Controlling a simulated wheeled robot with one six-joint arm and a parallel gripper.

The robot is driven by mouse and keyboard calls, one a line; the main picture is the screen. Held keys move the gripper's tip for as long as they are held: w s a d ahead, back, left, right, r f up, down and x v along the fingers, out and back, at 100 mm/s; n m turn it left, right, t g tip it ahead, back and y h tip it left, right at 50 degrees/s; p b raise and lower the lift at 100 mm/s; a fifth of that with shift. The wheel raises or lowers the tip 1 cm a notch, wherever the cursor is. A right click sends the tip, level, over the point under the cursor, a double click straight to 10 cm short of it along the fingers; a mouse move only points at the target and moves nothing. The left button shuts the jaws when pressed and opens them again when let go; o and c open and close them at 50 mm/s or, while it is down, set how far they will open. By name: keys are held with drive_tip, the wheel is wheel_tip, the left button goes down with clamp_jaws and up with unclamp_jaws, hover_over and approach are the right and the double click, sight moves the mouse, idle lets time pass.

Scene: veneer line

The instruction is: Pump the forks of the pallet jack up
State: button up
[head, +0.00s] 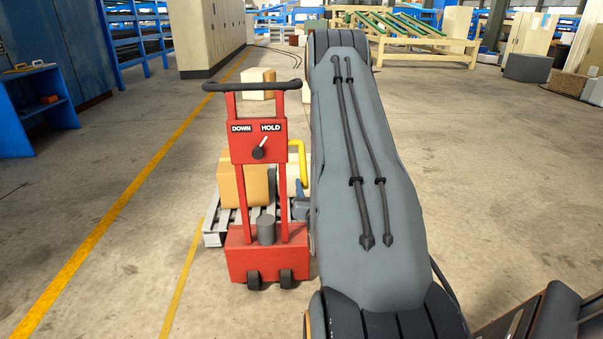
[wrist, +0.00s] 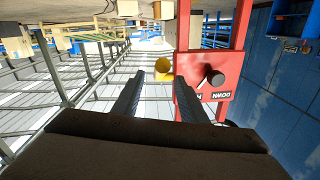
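The red pallet jack (head: 262,262) stands upright left of my arm in the head view, with a black handlebar on top. Its panel (head: 242,153) carries the words DOWN and HOLD; the small lever (head: 258,152) tilts toward HOLD. A yellow bent handle (head: 302,165) is at the jack's right side. In the wrist view, which looks upside down, my gripper (wrist: 156,88) is open. The yellow handle's end (wrist: 163,68) shows in the gap between the fingers, seemingly beyond the tips. The red panel (wrist: 222,68) is just right of the right finger. The forks cannot be made out.
A blue bench (head: 40,110) stands at far left and grey cabinets (head: 207,35) further back. Yellow lines mark the floor; the floor on the right (head: 490,150) is clear.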

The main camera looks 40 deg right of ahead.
sight(305, 180)
drive_tip(key=x, duration=0.7)
clamp_jaws()
